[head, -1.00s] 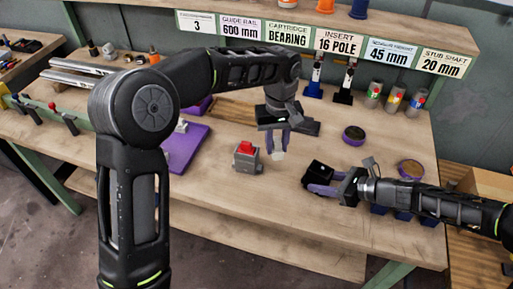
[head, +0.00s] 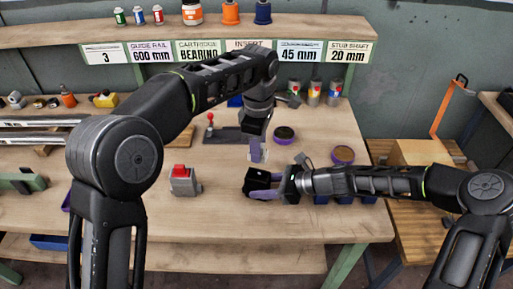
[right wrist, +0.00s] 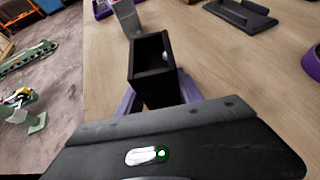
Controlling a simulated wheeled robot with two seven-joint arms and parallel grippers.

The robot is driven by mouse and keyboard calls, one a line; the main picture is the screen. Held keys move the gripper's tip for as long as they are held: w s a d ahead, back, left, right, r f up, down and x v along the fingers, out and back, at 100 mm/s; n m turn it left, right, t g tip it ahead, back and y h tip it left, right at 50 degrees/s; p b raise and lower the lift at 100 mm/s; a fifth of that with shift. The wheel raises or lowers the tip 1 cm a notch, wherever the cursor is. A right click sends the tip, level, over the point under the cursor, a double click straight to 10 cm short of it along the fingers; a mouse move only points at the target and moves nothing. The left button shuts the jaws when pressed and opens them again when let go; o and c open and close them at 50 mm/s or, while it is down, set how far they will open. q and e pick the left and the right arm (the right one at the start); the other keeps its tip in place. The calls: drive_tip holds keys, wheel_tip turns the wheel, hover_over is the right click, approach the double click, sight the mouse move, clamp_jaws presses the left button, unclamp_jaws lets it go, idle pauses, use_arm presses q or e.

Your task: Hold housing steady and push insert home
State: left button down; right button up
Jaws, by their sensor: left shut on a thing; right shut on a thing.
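A black box-shaped housing (head: 259,181) with an open mouth is gripped between the purple fingers of my right gripper (head: 267,188), low over the bench. In the right wrist view, the housing (right wrist: 155,62) faces the camera with its hollow visible and a small pale spot inside; my right gripper (right wrist: 160,98) has a finger on each side of it. My left gripper (head: 258,148) points down, shut on a small pale insert (head: 256,156), partly hidden by the fingers. In the head view the insert appears just above the housing and apart from it.
A grey block with a red top (head: 183,181) stands left of the housing. The bench front (head: 225,225) is clear.

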use_arm(q)
drive_tip(key=shift+f, duration=0.1)
drive_tip(key=shift+f, duration=2.8)
drive_tip(key=shift+f, duration=1.05)
drive_tip(key=c, duration=1.1)
unclamp_jaws()
drive_tip(key=shift+f, duration=0.1)
drive_tip(key=shift+o, duration=0.2)
drive_tip(key=shift+r, duration=3.8)
drive_tip(key=shift+c, duration=0.5)
